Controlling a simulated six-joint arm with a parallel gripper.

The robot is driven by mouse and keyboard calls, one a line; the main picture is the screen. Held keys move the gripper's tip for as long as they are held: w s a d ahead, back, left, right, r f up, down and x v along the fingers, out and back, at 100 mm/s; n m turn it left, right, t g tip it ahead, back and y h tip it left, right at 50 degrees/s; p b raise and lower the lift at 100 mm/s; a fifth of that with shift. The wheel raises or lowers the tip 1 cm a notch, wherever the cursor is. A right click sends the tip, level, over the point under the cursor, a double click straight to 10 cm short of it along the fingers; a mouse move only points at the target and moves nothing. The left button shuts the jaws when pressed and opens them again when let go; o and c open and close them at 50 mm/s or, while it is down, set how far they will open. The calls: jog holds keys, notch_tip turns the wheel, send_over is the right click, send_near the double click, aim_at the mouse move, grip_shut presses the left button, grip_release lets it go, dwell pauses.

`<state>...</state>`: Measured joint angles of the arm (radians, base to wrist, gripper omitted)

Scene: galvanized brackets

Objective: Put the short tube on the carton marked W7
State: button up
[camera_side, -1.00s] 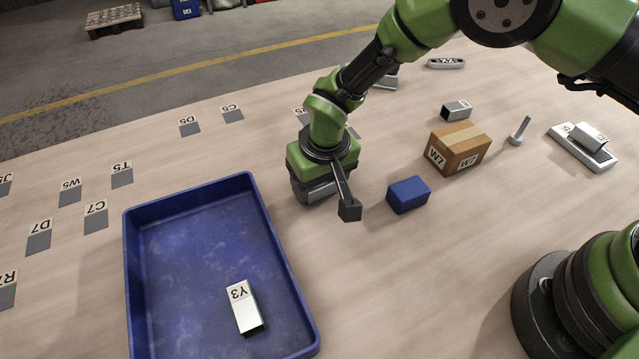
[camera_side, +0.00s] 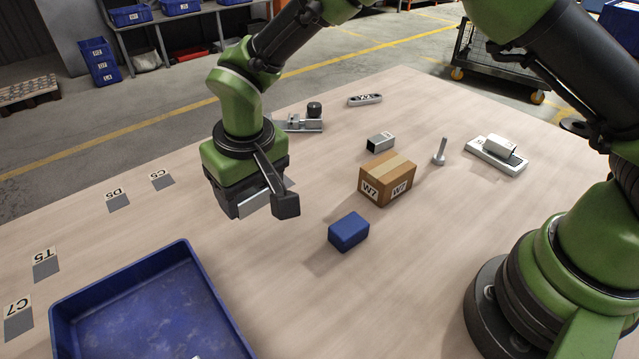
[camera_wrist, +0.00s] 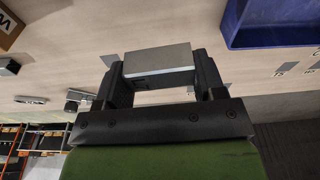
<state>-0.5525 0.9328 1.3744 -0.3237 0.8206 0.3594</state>
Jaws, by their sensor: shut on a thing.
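My gripper (camera_side: 254,206) is shut on a short pale metal tube (camera_wrist: 158,61), held crosswise between the fingers in the wrist view. In the side view only part of the held tube (camera_side: 250,205) shows below the palm, above the table. No marking on it can be read. The W7 carton (camera_side: 375,178) is a brown taped box standing on the table, right of my gripper. Its visible top is bare. A corner of the carton (camera_wrist: 7,28) shows at the top left of the wrist view.
A blue block (camera_side: 348,232) stands between my gripper and the carton. A blue tray (camera_side: 207,297) is at the front left. The table's front middle is clear.

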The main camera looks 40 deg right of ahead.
jog(key=w+d+r+m, duration=0.1)
jog(key=d+r, duration=0.1)
jog(key=d, duration=0.5)
jog(key=d+r+m, duration=0.1)
jog(key=d+r, duration=0.1)
jog(key=d, duration=0.5)
jog(key=r+m, duration=0.1)
jog(key=m, duration=0.2)
send_over(388, 165)
jog(key=shift+h, duration=0.3)
jog(key=f, duration=0.8)
jog(key=shift+s+f, duration=0.2)
jog(key=shift+f, duration=0.1)
jog(key=shift+f, duration=0.2)
jog(key=o, duration=0.9)
jog(key=shift+o, duration=0.2)
jog(key=shift+r, duration=0.1)
